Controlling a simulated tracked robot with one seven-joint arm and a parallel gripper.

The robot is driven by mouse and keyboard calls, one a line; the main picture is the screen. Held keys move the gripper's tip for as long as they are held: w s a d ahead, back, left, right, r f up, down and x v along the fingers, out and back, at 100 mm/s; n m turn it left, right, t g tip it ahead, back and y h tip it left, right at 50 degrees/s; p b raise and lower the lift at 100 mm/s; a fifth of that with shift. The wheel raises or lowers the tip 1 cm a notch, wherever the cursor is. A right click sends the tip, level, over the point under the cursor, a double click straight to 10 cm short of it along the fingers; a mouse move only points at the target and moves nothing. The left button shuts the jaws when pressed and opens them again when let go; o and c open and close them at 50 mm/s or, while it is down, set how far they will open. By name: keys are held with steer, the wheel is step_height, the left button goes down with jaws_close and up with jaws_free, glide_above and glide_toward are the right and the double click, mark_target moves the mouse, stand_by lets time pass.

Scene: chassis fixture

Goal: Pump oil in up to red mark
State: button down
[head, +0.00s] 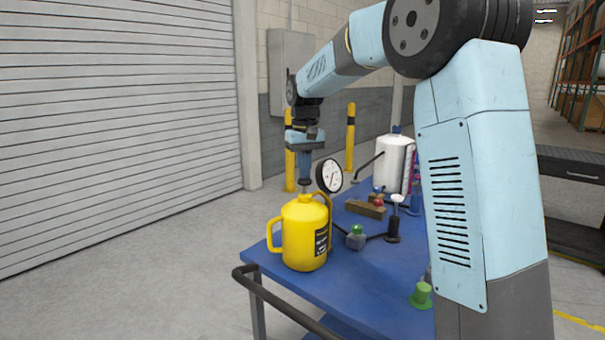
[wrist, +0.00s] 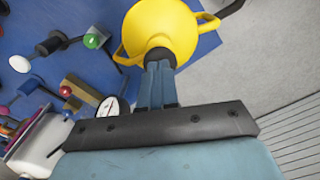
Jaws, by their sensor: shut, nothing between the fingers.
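A yellow oil jug (head: 303,240) with side handles stands near the left end of the blue table; it also shows in the wrist view (wrist: 160,25). My gripper (head: 305,186) points down over the jug's top. Its fingers are shut together and empty in the wrist view (wrist: 158,68); I cannot tell whether they touch the jug. A white tank (head: 391,162) with a magenta and red strip on its right side stands farther back. A black pump-like piece with a white knob (head: 397,198) stands mid-table. The oil level and exact mark are too small to tell.
A round dial gauge (head: 330,175) stands close behind my gripper. A green-knobbed fitting (head: 357,236), a wooden block with a red ball (head: 372,207) and a green piece (head: 421,296) sit on the table (head: 340,285). A dark rail (head: 280,302) edges the front.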

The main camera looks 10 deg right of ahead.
steer(key=shift+f, duration=0.55)
steer(key=shift+r, duration=1.85)
step_height(320, 180, up, 6)
